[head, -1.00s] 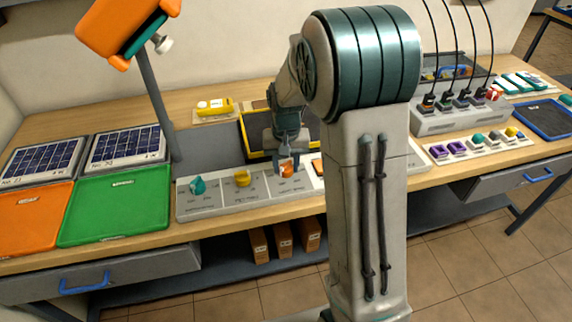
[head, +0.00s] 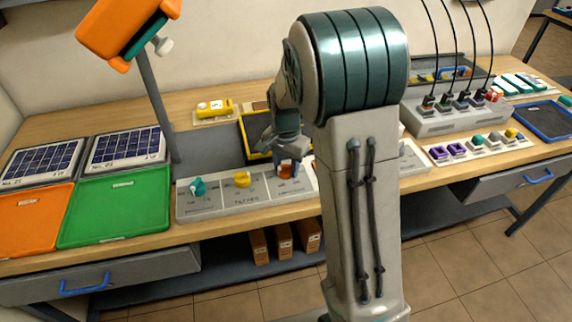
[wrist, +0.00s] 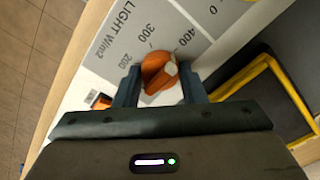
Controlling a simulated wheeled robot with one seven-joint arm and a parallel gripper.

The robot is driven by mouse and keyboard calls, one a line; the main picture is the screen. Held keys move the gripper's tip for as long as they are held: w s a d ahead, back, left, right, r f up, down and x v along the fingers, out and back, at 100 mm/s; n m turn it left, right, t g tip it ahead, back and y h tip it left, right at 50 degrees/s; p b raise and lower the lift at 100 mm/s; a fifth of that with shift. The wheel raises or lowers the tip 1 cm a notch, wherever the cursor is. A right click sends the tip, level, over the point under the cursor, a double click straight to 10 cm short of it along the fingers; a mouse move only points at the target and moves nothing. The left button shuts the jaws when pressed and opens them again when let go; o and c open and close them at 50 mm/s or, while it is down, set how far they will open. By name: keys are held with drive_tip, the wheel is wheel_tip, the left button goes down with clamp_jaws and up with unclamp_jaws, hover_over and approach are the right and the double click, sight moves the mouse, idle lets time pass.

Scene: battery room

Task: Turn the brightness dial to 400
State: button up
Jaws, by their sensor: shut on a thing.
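The orange dial (wrist: 155,70) sits on the grey panel printed "LIGHT W/m2" with a scale including 200, 300 and 400. My gripper (wrist: 160,80) is shut on the dial, with one dark finger on each side. A white mark on the dial shows on its right side in the wrist view, facing roughly toward the 400 side; its exact reading is unclear. In the head view my gripper (head: 288,166) is down at the panel, and the orange dial (head: 286,172) shows partly below the fingers.
The same long panel carries a teal knob (head: 197,187) and a yellow knob (head: 242,179) to the left. A yellow-edged black tray (head: 255,128) lies behind my gripper. A green tray (head: 117,205) and solar panels (head: 128,147) are at the left.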

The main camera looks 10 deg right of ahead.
sight(286, 165)
idle(0.4)
drive_tip(key=o, duration=1)
wheel_tip(286, 165, up, 14)
drive_tip(key=s+f+n+t, duration=0.2)
drive_tip(key=s+n, duration=0.7)
drive_tip(key=s, duration=1.2)
drive_tip(key=shift+s+f+t, duration=0.15)
drive_tip(key=shift+f+t, duration=0.25)
drive_tip(key=shift+t, duration=0.1)
